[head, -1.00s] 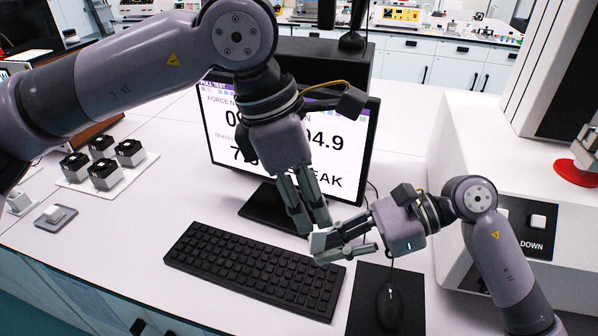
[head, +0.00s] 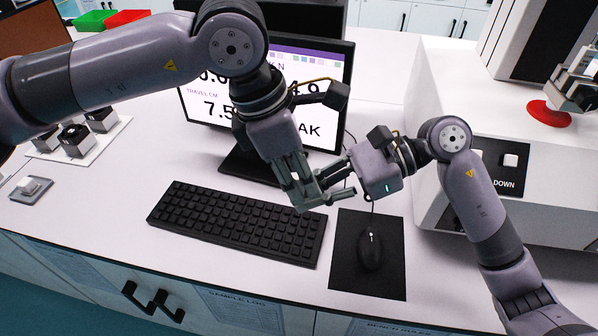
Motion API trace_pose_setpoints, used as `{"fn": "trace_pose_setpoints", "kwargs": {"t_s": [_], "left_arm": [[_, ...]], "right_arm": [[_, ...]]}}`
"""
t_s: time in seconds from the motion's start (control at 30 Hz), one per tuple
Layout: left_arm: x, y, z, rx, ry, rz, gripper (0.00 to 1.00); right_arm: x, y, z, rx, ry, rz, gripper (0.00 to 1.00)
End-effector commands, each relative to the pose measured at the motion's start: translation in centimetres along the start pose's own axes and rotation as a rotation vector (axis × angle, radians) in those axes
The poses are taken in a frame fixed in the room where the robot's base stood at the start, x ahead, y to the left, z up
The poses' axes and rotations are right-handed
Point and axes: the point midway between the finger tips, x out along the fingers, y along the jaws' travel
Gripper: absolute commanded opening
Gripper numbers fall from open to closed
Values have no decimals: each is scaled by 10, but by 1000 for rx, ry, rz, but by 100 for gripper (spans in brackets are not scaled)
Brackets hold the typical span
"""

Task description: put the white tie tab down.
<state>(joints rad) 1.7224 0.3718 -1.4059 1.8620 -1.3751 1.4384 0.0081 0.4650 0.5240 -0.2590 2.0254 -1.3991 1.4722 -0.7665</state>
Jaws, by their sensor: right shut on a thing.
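A small white piece, likely the white tie tab (head: 295,176), shows between the fingers of my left gripper (head: 295,192), mostly hidden by them. My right gripper (head: 322,184) reaches in from the right and is shut on this piece. The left gripper points down, its fingers apart with a gap between them. The two grippers overlap in the picture above the right end of the keyboard; I cannot tell whether they touch.
A black keyboard (head: 238,222) lies below the grippers, with a mouse (head: 371,250) on a dark mat (head: 388,285) to its right. A monitor (head: 343,75) stands behind. At left are a white tray (head: 104,146) of black-topped blocks and a grey plate (head: 20,196). A tester with buttons (head: 510,161) stands right.

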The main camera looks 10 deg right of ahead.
Motion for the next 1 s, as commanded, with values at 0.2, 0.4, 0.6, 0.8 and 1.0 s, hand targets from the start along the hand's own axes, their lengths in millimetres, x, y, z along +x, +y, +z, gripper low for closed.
{"fn": "trace_pose_setpoints", "kwargs": {"t_s": [0.2, 0.4, 0.6, 0.8, 1.0], "left_arm": [[0, -3, 1, 5, 0, -8, 9], [0, -5, 1, 8, 0, -11, 25], [0, -5, 1, 8, 0, -11, 37], [0, -4, 1, 6, 0, -8, 37], [-12, -2, 1, 4, -1, -3, 37]], "right_arm": [[-1, -2, -1, 3, 0, -8, 0], [-1, -4, -1, 5, 1, -12, 0], [-1, -4, -1, 5, 1, -12, 0], [-1, -3, -1, 4, 1, -9, 0], [-1, -2, -1, 3, 1, -7, 0]]}}
